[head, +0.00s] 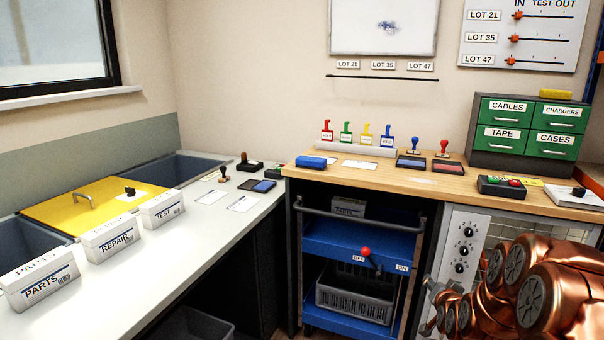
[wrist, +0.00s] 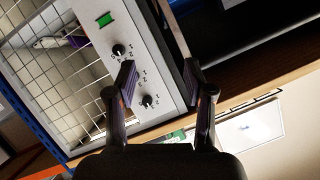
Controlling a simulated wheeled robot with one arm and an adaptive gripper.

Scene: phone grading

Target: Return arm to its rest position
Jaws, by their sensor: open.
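My arm (head: 530,285) shows as copper-coloured links at the lower right of the head view, in front of the caged cabinet below the wooden bench. My gripper (wrist: 160,75) is in the wrist view with its two dark fingers apart and nothing between them. Behind the fingers is the cabinet's grey panel with black knobs (wrist: 148,101), turned at an angle. I cannot make out the fingers clearly in the head view.
The wooden bench (head: 455,178) holds stamps, ink pads and green drawers (head: 527,128). A blue cart (head: 345,240) with a red-knobbed lever stands below. White labelled boxes (head: 112,238) line the left counter (head: 190,245). A wire mesh (wrist: 50,70) is beside the gripper.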

